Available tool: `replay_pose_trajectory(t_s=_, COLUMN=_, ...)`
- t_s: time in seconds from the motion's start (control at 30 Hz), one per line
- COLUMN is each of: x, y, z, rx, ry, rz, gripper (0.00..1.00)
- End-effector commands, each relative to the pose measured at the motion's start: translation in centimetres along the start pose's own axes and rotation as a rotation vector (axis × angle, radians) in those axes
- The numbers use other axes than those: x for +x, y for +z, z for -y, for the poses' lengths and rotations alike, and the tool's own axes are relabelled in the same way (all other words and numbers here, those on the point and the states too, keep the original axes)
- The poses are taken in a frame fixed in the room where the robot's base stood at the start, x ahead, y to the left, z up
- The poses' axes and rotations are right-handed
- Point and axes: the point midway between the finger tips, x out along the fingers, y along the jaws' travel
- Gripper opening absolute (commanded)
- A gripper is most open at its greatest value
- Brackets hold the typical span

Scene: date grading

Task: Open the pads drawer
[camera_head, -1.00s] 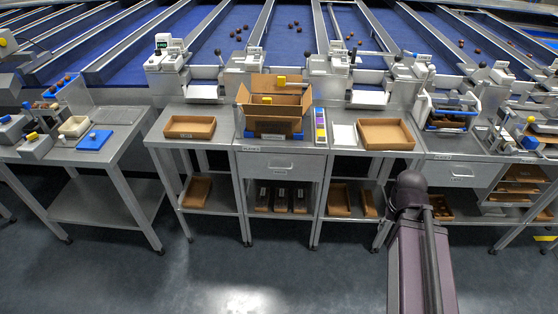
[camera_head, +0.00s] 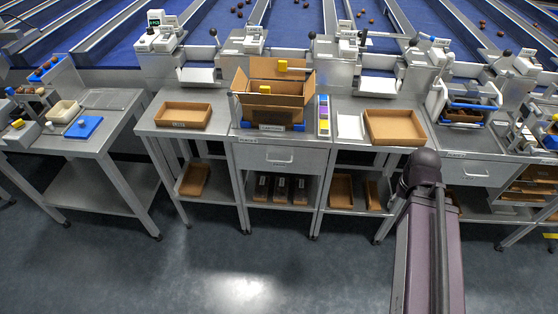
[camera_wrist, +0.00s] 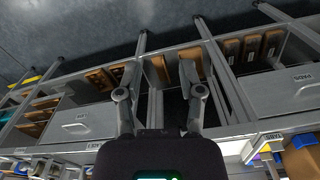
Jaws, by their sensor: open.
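The left grey drawer (camera_head: 308,160) is shut under the middle bench, with a bar handle (camera_head: 279,160) and a small label below it. In the wrist view, which is upside down, this drawer (camera_wrist: 262,98) is at right; its label (camera_wrist: 304,77) appears to read PADS. Its handle (camera_wrist: 306,89) also shows there. A second shut drawer (camera_head: 492,179) is under the bench at right, and it shows at left in the wrist view (camera_wrist: 60,137). My gripper (camera_wrist: 160,95) is open and empty, apart from both drawers. Its fingers are not clear in the head view.
An open carton (camera_head: 259,112) stands above the left drawer. A brown tray (camera_head: 392,127) lies on the bench to its right, another tray (camera_head: 184,115) to its left. Shelves below hold several bins (camera_head: 281,190). The floor (camera_head: 220,270) in front is clear.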

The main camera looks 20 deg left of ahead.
Motion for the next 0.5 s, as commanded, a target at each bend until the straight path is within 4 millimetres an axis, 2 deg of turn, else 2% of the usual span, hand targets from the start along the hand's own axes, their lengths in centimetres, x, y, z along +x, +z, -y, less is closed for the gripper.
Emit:
replay_pose_trajectory(t_s=0.27, x=0.1, y=0.0, z=0.0, rx=-0.002, ry=0.002, rz=0.000, gripper=0.50)
replay_pose_trajectory(t_s=0.5, x=1.3, y=-0.9, z=0.9, rx=-0.040, ry=0.046, rz=-0.001, gripper=0.50)
